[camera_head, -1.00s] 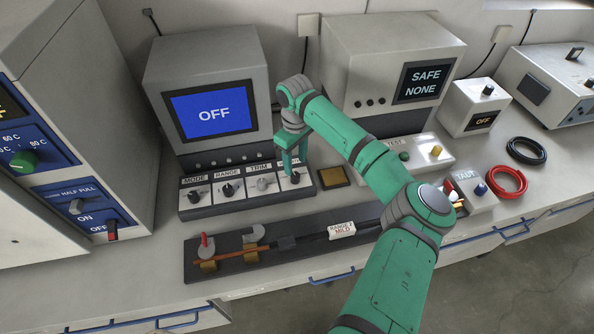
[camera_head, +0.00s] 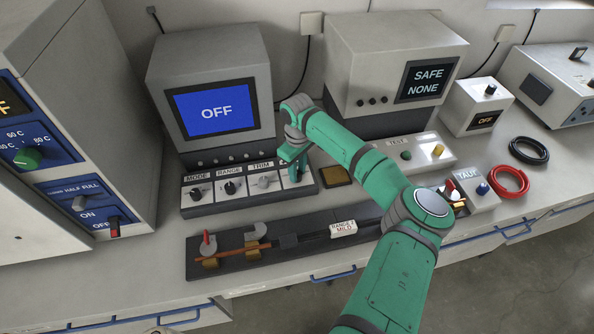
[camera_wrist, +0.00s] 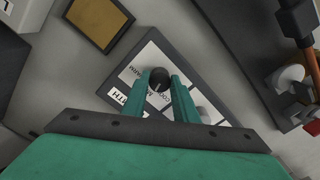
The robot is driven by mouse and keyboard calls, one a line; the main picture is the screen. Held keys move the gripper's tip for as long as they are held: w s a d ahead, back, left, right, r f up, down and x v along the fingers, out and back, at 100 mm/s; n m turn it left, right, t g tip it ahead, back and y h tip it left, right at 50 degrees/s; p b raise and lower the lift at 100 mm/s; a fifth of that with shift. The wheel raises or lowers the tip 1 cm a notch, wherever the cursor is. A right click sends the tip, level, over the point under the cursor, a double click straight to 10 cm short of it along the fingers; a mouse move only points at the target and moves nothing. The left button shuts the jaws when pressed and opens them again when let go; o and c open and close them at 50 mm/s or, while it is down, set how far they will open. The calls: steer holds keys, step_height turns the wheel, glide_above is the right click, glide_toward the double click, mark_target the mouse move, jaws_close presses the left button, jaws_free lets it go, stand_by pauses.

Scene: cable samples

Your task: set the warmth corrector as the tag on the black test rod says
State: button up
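The console (camera_head: 245,200) has a row of knobs labelled MODE, RANGE and TRIM; a fourth stands at the right end. My gripper (camera_head: 295,172) is at that fourth knob and hides most of it. In the wrist view its black knob (camera_wrist: 159,79) sits between my two fingertips (camera_wrist: 160,84), which appear to touch both sides. The white plate around it bears small words, partly covered; one label ends in "TH". The black test rod (camera_head: 310,235) lies in a dark holder at the front. Its white tag (camera_head: 343,228) seems to read RANGE and MILD.
The console screen (camera_head: 216,111) reads OFF. Another screen (camera_head: 426,82) reads SAFE NONE. A brown pad (camera_head: 335,176) lies right of the console. Red (camera_head: 508,182) and black (camera_head: 529,151) cable coils lie at the right. A tall cabinet (camera_head: 130,150) stands left.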

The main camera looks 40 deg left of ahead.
steer(key=shift+s+a+m, duration=0.1)
steer(key=shift+a+m, duration=0.1)
steer(key=shift+m, duration=0.5)
steer(key=shift+r+m, duration=0.1)
steer(key=shift+m, duration=0.8)
steer(key=o, duration=1.1)
steer(key=shift+c, duration=0.2)
steer(key=shift+d, duration=0.1)
step_height(320, 180, up, 11)
